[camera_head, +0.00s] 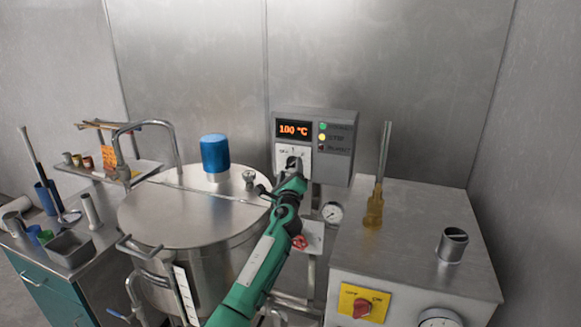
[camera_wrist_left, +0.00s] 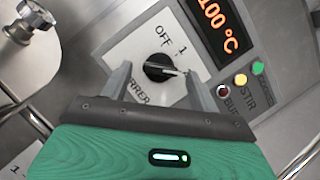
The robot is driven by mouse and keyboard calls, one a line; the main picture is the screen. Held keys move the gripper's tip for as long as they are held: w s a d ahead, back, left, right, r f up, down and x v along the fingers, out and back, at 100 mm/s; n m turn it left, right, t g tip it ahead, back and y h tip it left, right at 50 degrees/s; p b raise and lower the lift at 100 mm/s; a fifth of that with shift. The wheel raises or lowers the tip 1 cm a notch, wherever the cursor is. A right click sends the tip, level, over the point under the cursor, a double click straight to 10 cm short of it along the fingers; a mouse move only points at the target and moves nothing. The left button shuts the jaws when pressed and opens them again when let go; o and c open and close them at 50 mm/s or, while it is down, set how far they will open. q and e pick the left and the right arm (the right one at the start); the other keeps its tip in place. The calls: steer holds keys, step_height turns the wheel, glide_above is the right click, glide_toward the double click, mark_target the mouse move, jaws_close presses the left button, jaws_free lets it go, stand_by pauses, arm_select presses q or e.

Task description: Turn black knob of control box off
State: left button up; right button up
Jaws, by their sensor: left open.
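My left gripper (camera_wrist_left: 158,82) is open, with one finger on each side of the knob. I cannot tell whether the fingers touch it. In the head view my left gripper (camera_head: 293,170) is in front of the plate and hides most of the knob. My right gripper is not in view.
A large lidded steel vessel (camera_head: 180,215) with a blue cylinder (camera_head: 215,153) on top stands left of the box. A pressure gauge (camera_head: 332,212) and pipes are below it. A steel cabinet (camera_head: 410,230) with a red-and-yellow switch (camera_head: 363,303) stands at the right.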

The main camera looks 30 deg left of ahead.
arm_select(q)
steer(key=shift+x, duration=0.75)
steer(key=c, duration=1)
